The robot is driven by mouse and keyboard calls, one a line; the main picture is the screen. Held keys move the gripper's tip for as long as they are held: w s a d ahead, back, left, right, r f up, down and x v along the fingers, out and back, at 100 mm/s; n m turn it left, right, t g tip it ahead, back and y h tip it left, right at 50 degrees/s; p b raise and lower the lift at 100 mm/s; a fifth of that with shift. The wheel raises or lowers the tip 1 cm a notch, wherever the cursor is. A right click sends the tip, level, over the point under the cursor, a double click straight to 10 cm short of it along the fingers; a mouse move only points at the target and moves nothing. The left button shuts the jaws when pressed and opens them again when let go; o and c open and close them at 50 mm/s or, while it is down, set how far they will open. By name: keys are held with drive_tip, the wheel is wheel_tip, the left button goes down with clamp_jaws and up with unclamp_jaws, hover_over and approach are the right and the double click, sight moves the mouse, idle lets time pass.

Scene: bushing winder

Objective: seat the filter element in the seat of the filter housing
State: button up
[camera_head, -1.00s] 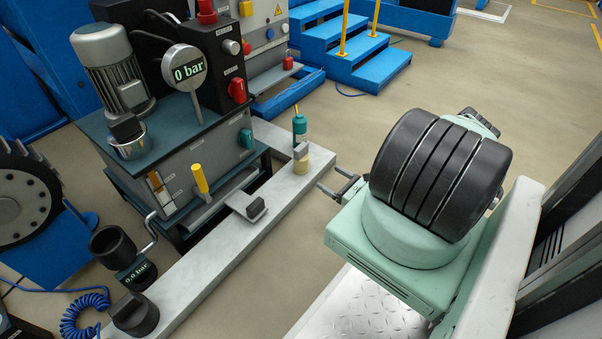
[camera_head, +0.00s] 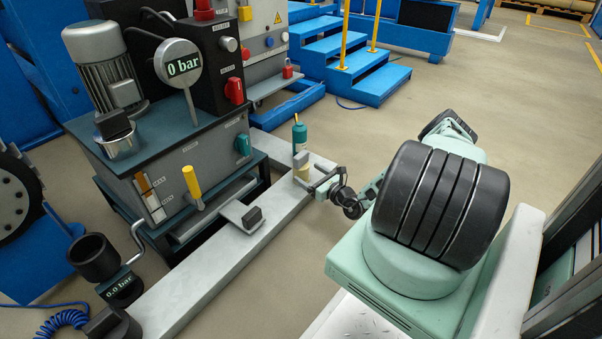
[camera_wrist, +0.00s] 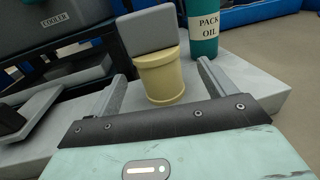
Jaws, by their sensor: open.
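The filter element appears to be the cream cylinder (camera_head: 303,172) topped by a grey block (camera_head: 300,158), upright on the pale bench beam. In the wrist view, the cylinder (camera_wrist: 161,80) and its grey block (camera_wrist: 147,28) show ahead, between the lines of my fingers. My gripper (camera_head: 316,184) is open and empty beside it; the fingers (camera_wrist: 161,74) stand clear on both sides. I cannot tell whether the tips have passed the cylinder's near face. A black open cup (camera_head: 93,257) at the left, probably the filter housing, stands by a crank; its seat is not visible inside.
A green pack oil bottle (camera_head: 299,135) stands just behind the element, also in the wrist view (camera_wrist: 203,30). A grey block on a plate (camera_head: 250,217) lies on the beam (camera_head: 205,277). The cooler cabinet (camera_head: 190,165) with a yellow handle (camera_head: 193,184) borders the beam.

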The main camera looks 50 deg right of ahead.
sight(307, 174)
drive_tip(key=w+b, duration=0.3)
drive_tip(key=w, duration=0.1)
drive_tip(key=shift+f+b, duration=0.2)
drive_tip(key=shift+b, duration=0.15)
drive_tip(key=shift+w+d+r, duration=0.1)
drive_tip(key=shift+w+r, duration=0.15)
drive_tip(key=shift+w, duration=0.15)
drive_tip(key=c, duration=1.2)
